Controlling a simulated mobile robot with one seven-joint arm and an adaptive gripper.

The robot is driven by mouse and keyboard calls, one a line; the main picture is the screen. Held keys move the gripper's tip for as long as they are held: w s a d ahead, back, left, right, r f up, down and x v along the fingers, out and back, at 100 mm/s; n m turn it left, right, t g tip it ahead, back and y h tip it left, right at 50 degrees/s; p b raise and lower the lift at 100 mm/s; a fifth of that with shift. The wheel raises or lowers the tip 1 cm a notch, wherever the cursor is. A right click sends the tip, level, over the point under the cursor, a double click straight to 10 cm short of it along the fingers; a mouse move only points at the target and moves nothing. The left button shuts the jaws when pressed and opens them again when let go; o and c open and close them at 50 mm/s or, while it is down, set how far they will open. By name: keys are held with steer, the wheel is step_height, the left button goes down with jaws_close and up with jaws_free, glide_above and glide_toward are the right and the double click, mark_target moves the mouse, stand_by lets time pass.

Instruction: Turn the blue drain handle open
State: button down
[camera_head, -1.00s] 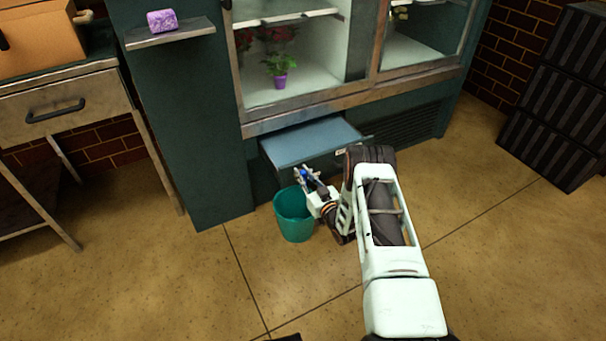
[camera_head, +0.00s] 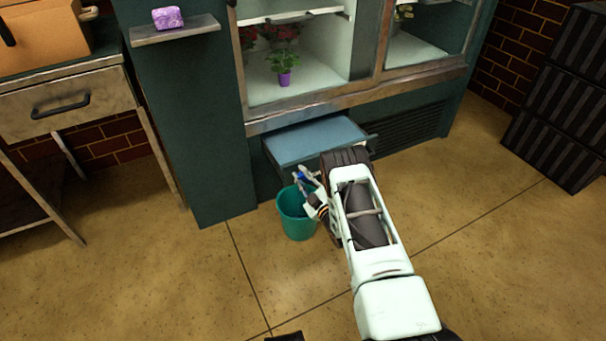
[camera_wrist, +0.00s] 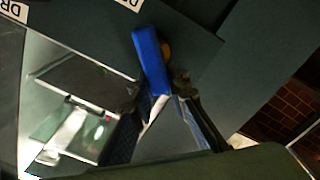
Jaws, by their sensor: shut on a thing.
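The blue drain handle (camera_wrist: 150,62) shows in the wrist view as a flat bar in front of a dark panel, with a brass-coloured piece beside its upper part. My gripper (camera_wrist: 163,98) is shut on the lower end of the handle. In the head view my gripper (camera_head: 306,181) is at the front of the pulled-out blue tray (camera_head: 318,143), above the teal bucket (camera_head: 296,217). A small bit of blue shows at the fingers there, but the arm and fingers hide most of the handle.
A display cooler with a potted plant (camera_head: 284,78) stands above the tray. A metal table (camera_head: 65,104) is at left and black crates (camera_head: 556,130) at right. White labels (camera_wrist: 14,10) are on the panel, partly cut off.

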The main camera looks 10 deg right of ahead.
steer(key=n, duration=0.1)
steer(key=f+n, duration=0.1)
steer(key=n, duration=0.3)
steer(key=shift+s+a+f, duration=0.1)
steer(key=shift+a+f, duration=0.05)
steer(key=shift+a, duration=0.25)
steer(key=shift+f+n, duration=0.2)
steer(key=shift+n, duration=0.8)
steer(key=shift+f+n, duration=0.15)
steer(key=shift+n, duration=0.85)
steer(key=c, duration=1.8)
jaws_free()
steer(key=shift+c, duration=0.2)
steer(key=v, duration=1.2)
